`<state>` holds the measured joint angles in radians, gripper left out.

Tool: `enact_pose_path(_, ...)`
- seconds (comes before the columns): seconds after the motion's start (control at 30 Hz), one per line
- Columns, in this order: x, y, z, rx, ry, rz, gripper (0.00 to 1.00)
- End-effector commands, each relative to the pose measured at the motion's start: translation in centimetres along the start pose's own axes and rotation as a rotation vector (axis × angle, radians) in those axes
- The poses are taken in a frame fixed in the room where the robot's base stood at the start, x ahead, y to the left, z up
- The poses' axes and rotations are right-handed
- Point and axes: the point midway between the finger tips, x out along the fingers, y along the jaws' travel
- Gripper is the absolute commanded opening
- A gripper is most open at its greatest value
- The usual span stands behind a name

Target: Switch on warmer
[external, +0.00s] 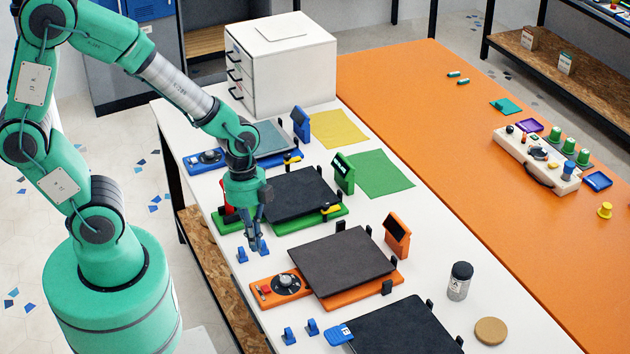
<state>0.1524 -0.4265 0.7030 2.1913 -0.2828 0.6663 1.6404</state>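No label marks which device is the warmer, so I cannot tell. A row of flat plate units stands on the white table. The orange-based unit (307,299) has a dark plate (342,264), a round dial (287,282), a small red part (265,290) and an orange screen block (397,234). The green-based unit (290,224) has a black plate (301,193) and a green screen block (343,172). The blue-based unit (207,161) is behind it. My gripper (256,244) points down at the green unit's front-left, beside small blue clips (242,255). Its fingers are too small to read.
Another black plate (405,325) lies at the front. A white drawer cabinet (283,65) is at the back. A beige control box (536,160) sits on the orange surface (440,130).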

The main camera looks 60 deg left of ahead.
Motion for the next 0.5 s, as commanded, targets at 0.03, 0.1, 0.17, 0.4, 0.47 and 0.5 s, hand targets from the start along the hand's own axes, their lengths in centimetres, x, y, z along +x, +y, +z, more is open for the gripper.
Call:
enact_pose_path(0.03, 0.0, 0.0, 0.0, 0.000, 0.000, 0.000, 0.00)
enact_pose_path(0.1, 0.0, 0.0, 0.0, 0.000, 0.000, 0.000, 0.00)
enact_pose_path(0.17, 0.1, 0.0, 0.0, 0.000, 0.000, 0.000, 0.00)
enact_pose_path(0.4, 1.4, 0.1, 0.0, 0.000, -0.001, 0.003, 0.00)
enact_pose_path(0.47, 2.1, 0.1, 0.0, 0.000, -0.001, 0.003, 0.00)
enact_pose_path(0.5, 2.5, 0.1, 0.0, 0.001, -0.002, 0.003, 0.00)
